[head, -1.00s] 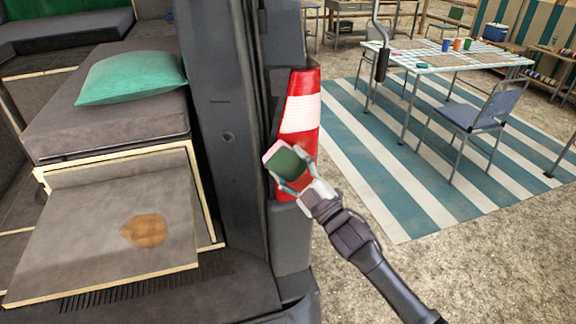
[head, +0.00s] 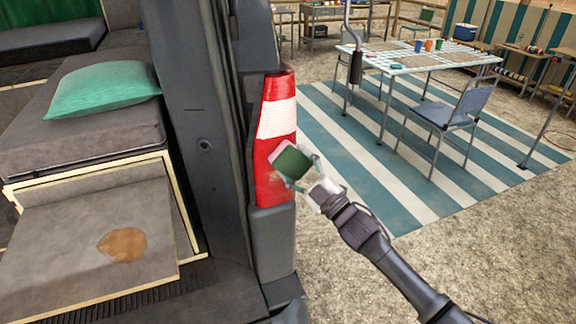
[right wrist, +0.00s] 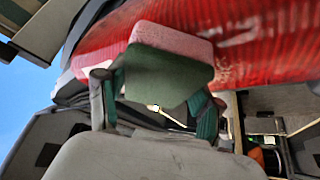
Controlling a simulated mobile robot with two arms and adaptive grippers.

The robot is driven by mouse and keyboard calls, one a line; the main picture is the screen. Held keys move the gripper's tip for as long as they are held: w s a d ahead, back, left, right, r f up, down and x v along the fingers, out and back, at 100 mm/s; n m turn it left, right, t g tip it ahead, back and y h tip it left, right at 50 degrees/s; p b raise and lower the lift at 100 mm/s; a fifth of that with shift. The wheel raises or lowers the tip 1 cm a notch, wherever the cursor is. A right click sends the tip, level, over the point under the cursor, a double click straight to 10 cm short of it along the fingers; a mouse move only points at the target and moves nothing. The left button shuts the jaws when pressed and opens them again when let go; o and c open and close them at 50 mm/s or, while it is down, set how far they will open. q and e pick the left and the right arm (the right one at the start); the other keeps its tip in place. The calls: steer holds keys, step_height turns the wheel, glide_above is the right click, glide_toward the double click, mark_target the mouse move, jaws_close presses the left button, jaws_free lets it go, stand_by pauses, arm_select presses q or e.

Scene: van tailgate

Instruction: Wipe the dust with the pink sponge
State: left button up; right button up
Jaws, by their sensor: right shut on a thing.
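The pink sponge, with a pink layer and a dark green layer, shows its green face in the head view (head: 292,162). In the right wrist view its pink layer (right wrist: 172,40) faces the red tail light. My right gripper (head: 298,172) is shut on the sponge, in front of the lower right part of the red and white tail light (head: 277,108). The sponge is at or very close to the light; contact is not clear. A brown dusty patch (head: 122,245) lies on the grey board at lower left. A faint brownish smear shows on the light beside the sponge. My left gripper is not in view.
The dark van pillar (head: 190,130) stands between the tail light and the grey board (head: 60,250). A green pillow (head: 103,92) lies on the bed inside. A table (head: 420,62) and blue chair (head: 455,112) stand on a striped mat behind. Gravel at right is open.

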steer(key=shift+s+d+p, duration=0.1)
steer(key=shift+s+p, duration=0.35)
steer(key=s+p, duration=0.1)
steer(key=s+d+p, duration=0.1)
steer(key=s, duration=0.1)
steer(key=shift+s+r, duration=0.1)
steer(key=shift+s, duration=0.05)
steer(key=shift+s+d, duration=0.25)
steer(key=shift+s, duration=0.55)
steer(key=s+p, duration=0.1)
steer(key=s+d, duration=0.1)
steer(key=s, duration=0.1)
steer(key=shift+p, duration=0.35)
